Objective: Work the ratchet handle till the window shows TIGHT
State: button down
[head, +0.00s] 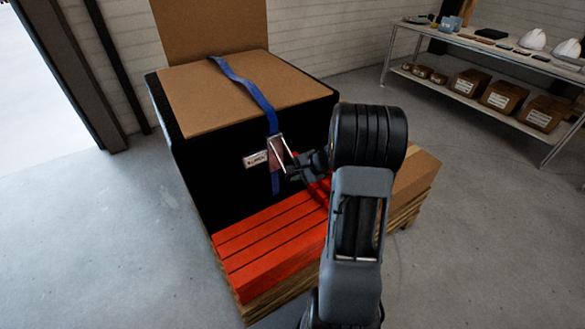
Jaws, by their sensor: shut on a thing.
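A blue strap (243,82) runs over the top of a large black crate (190,130) and down its front face. A ratchet (279,146) with a metal frame sits on the strap on that face. A small white label or window (256,159) is beside it on the left; its lettering is too small to read surely. My gripper (292,172) is shut on the ratchet handle (287,153) at its lower end. The handle slants down to the right. My wrist partly hides the fingertips and the grip.
Red slats (265,245) on a wooden pallet lie in front of the crate, with a cardboard box (415,172) at right. A shelf (480,46) with white helmets and brown boxes stands at back right. Open floor lies left and right.

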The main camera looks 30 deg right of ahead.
jog(key=shift+s+r+p, duration=0.15)
jog(key=shift+r+p, duration=0.25)
jog(key=shift+r, duration=0.4)
jog(key=c, duration=1)
grip_release()
jog(key=p+v, duration=0.1)
jog(key=v, duration=1.2)
jog(key=shift+s+d+r, duration=0.1)
jog(key=shift+s, duration=0.25)
